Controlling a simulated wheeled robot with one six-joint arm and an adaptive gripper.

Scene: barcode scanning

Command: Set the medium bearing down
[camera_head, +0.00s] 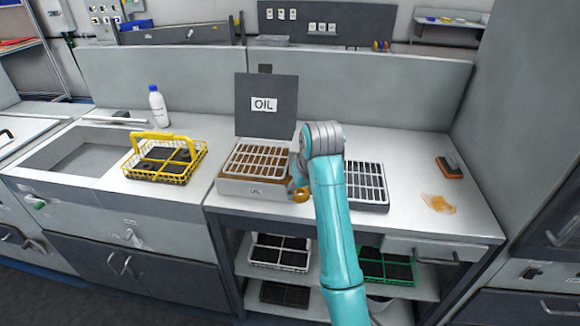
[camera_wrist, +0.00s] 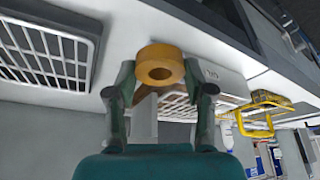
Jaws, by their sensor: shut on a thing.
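The medium bearing, an orange-gold ring (camera_wrist: 160,52), is held between the two fingers of my gripper (camera_wrist: 160,76) in the wrist view. Its hole faces the camera. In the head view the ring (camera_head: 302,195) shows just left of my teal arm, by the right front corner of the oil box (camera_head: 252,189). My gripper (camera_head: 296,180) is partly hidden there by the wrist. I cannot tell whether the ring touches the counter.
The oil box has a grid top and a raised dark lid (camera_head: 266,120). A grated tray (camera_head: 379,206) lies right of my arm. A yellow wire basket (camera_head: 134,171) stands left, by the sink (camera_head: 85,160). A sponge (camera_head: 449,167) and brown stain (camera_head: 438,203) are at right.

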